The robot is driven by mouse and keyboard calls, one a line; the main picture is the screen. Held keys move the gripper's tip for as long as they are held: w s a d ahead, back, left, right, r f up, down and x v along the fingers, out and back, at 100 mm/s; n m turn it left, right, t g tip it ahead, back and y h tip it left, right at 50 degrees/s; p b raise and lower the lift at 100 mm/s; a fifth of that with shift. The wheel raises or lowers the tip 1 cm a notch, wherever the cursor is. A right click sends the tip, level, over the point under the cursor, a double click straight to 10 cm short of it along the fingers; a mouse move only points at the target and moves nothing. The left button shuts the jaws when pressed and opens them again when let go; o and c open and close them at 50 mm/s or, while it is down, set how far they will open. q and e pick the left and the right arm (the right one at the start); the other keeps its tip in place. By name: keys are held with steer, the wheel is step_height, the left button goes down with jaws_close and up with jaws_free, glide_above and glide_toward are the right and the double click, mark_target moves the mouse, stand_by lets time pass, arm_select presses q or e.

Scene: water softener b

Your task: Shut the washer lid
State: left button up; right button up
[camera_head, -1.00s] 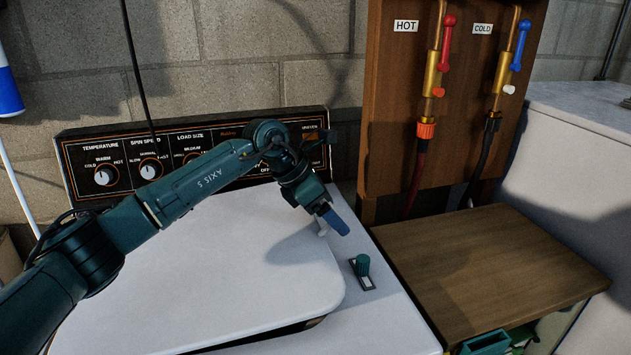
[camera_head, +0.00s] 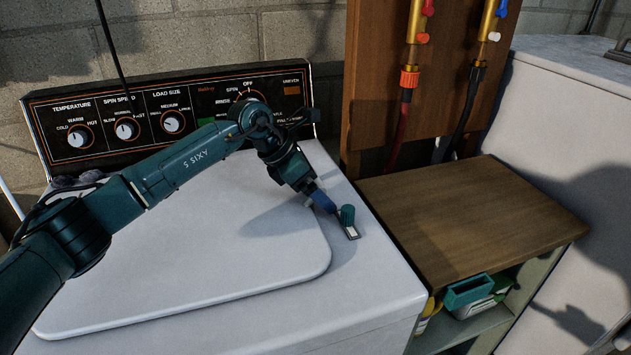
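The white washer lid (camera_head: 215,265) lies almost flat over the top of the white washer (camera_head: 375,285). A thin dark line shows under its front edge, and I cannot tell whether it is fully seated. Whether the fingers are open or shut is hidden by the angle. My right gripper is not in view.
The control panel (camera_head: 105,122) with dials stands behind the lid. A wooden-topped cabinet (camera_head: 470,215) stands right of the washer, with a teal box (camera_head: 468,292) on its shelf. Hoses hang from a wooden board (camera_head: 372,90). A white appliance (camera_head: 570,130) is at far right.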

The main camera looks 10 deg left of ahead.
arm_select(q)
steer(key=shift+o, duration=0.3)
steer(key=shift+w+r, duration=0.1)
steer(key=shift+r, duration=0.05)
steer(key=shift+r, duration=0.15)
steer(key=v, duration=1.3)
steer(key=shift+b, duration=0.4)
